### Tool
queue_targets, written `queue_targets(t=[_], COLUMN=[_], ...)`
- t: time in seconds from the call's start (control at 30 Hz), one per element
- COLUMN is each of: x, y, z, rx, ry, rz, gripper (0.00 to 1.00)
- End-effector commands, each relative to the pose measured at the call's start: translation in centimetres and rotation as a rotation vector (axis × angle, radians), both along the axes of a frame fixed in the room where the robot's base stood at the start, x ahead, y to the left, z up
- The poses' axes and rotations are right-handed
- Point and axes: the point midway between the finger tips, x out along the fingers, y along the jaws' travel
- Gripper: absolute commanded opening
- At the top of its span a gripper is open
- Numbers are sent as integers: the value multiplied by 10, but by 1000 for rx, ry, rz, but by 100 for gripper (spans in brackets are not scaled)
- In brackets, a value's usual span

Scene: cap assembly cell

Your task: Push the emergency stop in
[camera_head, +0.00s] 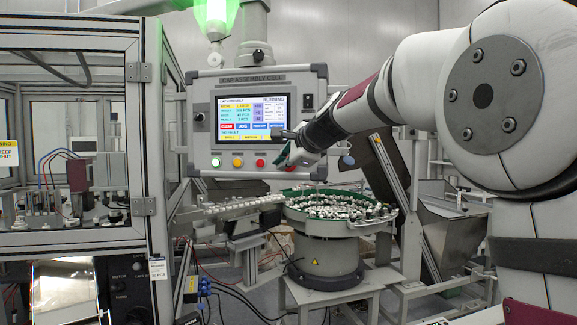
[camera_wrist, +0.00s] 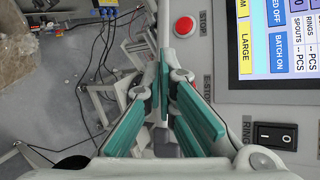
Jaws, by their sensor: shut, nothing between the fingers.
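The control panel (camera_head: 202,152) carries a screen with a row of buttons beneath it. My gripper (camera_head: 287,158) is shut and empty at the right end of that row, in front of the panel. In the wrist view the teal fingers of my gripper (camera_wrist: 164,62) meet at their tips, close to the panel's edge. The E-STOP label (camera_wrist: 208,90) shows just right of the fingers.
A red STOP button (camera_wrist: 184,27) sits near the fingertips; it also shows in the head view (camera_head: 260,163). A black rocker switch (camera_wrist: 275,135) is at lower right. A bowl feeder (camera_head: 325,262) stands below the panel.

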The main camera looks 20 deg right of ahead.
Motion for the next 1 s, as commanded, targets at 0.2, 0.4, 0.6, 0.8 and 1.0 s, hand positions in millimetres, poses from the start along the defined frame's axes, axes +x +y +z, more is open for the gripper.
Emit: queue_targets(t=[0.2, 0.4, 0.6, 0.8, 1.0], x=[0, 0, 5, 8, 8], y=[0, 0, -3, -4, -4], z=[0, 0, 0, 0, 0], rx=[0, 0, 1, 0, 0], ry=[0, 0, 0, 0, 0], rz=[0, 0, 0, 0, 0], gripper=[0, 0, 0, 0, 0])
